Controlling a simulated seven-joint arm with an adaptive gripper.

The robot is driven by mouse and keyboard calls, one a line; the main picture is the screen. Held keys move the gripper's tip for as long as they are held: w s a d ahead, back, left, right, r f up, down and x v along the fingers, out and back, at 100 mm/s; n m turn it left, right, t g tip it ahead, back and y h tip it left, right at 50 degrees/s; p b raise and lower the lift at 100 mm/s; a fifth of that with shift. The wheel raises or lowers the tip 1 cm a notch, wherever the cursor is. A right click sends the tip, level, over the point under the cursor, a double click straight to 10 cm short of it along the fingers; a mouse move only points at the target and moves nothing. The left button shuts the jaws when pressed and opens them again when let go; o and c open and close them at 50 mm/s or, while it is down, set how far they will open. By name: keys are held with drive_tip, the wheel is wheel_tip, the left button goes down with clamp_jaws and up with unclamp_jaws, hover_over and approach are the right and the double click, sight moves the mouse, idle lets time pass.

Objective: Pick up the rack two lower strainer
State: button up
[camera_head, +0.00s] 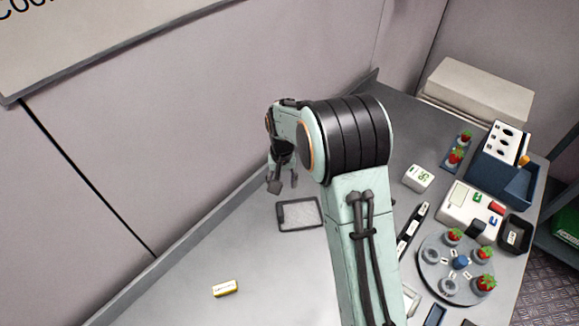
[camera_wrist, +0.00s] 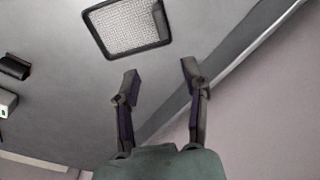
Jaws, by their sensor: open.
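A flat rectangular strainer (camera_head: 302,214) with a dark frame and pale mesh lies on the grey table, left of my forearm in the head view. It also shows at the top of the wrist view (camera_wrist: 124,28), with a dark grip block at its right end. My gripper (camera_head: 284,184) is above the table on the wall side of the strainer, pointing down. Its two fingers (camera_wrist: 160,72) are apart with nothing between them, and the strainer lies beyond the fingertips. I cannot make out any rack label on the strainer.
A yellow-and-white block (camera_head: 225,288) lies alone at the front left. A round carousel (camera_head: 432,268) with strawberries, a white device (camera_head: 460,207) and a blue rack (camera_head: 483,163) stand on the right. The wall runs along the table's left edge. The table around the strainer is clear.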

sight(281, 209)
drive_tip(key=shift+g, duration=0.4)
drive_tip(key=f, duration=0.3)
drive_tip(key=s+f, duration=0.1)
drive_tip(key=f, duration=0.4)
drive_tip(key=shift+s+a+f, duration=0.2)
drive_tip(key=shift+a+f, duration=0.1)
drive_tip(key=shift+a, duration=0.05)
drive_tip(key=shift+f, duration=0.6)
drive_tip(key=shift+c, duration=0.3)
clamp_jaws()
